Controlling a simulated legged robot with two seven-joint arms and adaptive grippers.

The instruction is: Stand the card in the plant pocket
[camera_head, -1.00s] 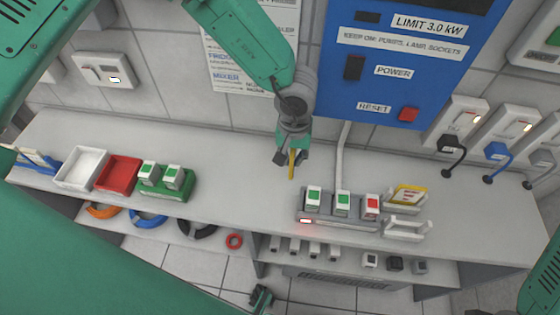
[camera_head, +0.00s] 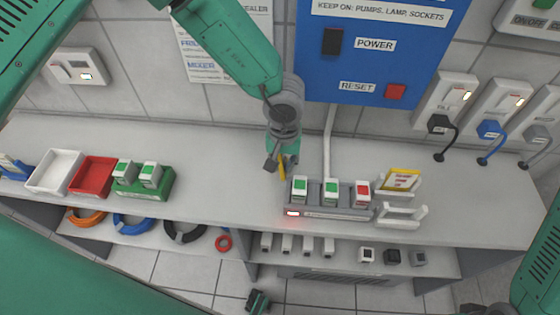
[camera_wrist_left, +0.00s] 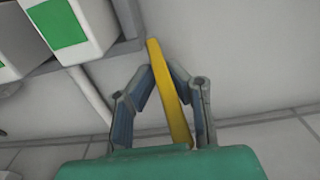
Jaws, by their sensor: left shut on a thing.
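My left gripper (camera_head: 283,162) is shut on a thin yellow card (camera_head: 282,173), above the bench just left of the grey rack. In the left wrist view the card (camera_wrist_left: 169,92) shows edge-on, slightly tilted, between the two fingers of the gripper (camera_wrist_left: 160,85). Two white pockets (camera_head: 402,217) stand at the right end of the rack. The rear one holds another yellow-edged card (camera_head: 402,180); the front one looks empty. I cannot read which is the plant pocket. My right gripper is not clearly in view.
The grey rack (camera_head: 330,213) holds white boxes with green and red faces (camera_head: 330,192). White (camera_head: 56,172) and red trays (camera_head: 93,176) and a green holder (camera_head: 158,190) stand left. A grey conduit (camera_head: 329,145) rises behind the rack. The bench between holder and rack is clear.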

